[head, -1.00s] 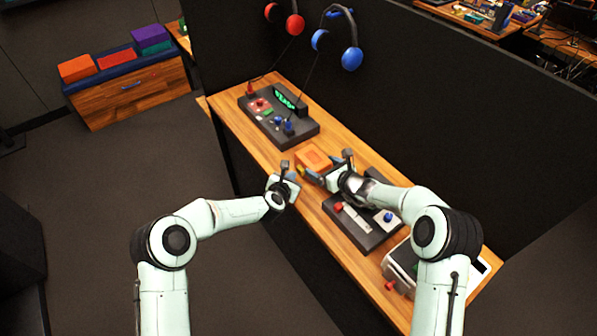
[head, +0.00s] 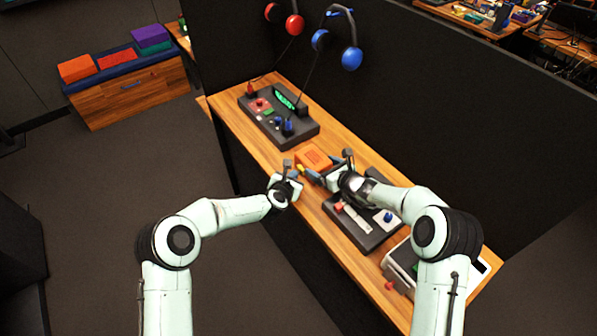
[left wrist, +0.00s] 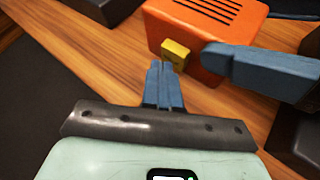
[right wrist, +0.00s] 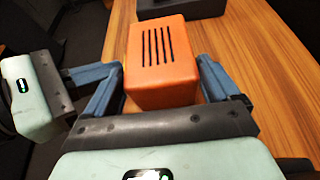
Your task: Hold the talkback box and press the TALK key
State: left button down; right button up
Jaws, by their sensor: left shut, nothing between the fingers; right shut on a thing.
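The talkback box (head: 315,158) is an orange box with dark slots on top, standing on the wooden desk. It also shows in the left wrist view (left wrist: 205,25) and the right wrist view (right wrist: 160,75). My right gripper (right wrist: 160,88) is shut on the box, one blue finger on each side. The yellow TALK key (left wrist: 175,52) is on the box's side facing my left gripper. My left gripper (left wrist: 163,68) is shut and empty, its fingertips at the lower edge of the key. I cannot tell whether they touch it.
A dark panel with a green display (head: 280,115) stands at the desk's far end. Another dark panel (head: 362,225) lies near my right arm. Red headphones (head: 285,18) and blue headphones (head: 340,40) hang on the black partition (head: 450,110). The wooden desk (head: 235,125) is narrow.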

pick_arm(q)
jog(key=shift+w+d+r, duration=0.1)
jog(key=shift+w+d, duration=0.05)
jog(key=shift+d, duration=0.05)
pick_arm(e)
jog(key=shift+a, duration=0.15)
pick_arm(q)
jog(key=shift+a, duration=0.1)
jog(key=shift+s+a, duration=0.6)
jog(key=shift+a, duration=0.2)
jog(key=s+a, duration=0.2)
jog(key=a, duration=0.2)
jog(key=shift+s+a, duration=0.1)
jog(key=shift+s, duration=0.3)
dwell(0.7)
jog(key=s+a+r, duration=0.2)
jog(key=s+r, duration=0.4)
jog(key=shift+s+a+r, duration=0.15)
jog(key=shift+s+r, duration=0.15)
jog(key=shift+r, duration=0.05)
dwell(0.5)
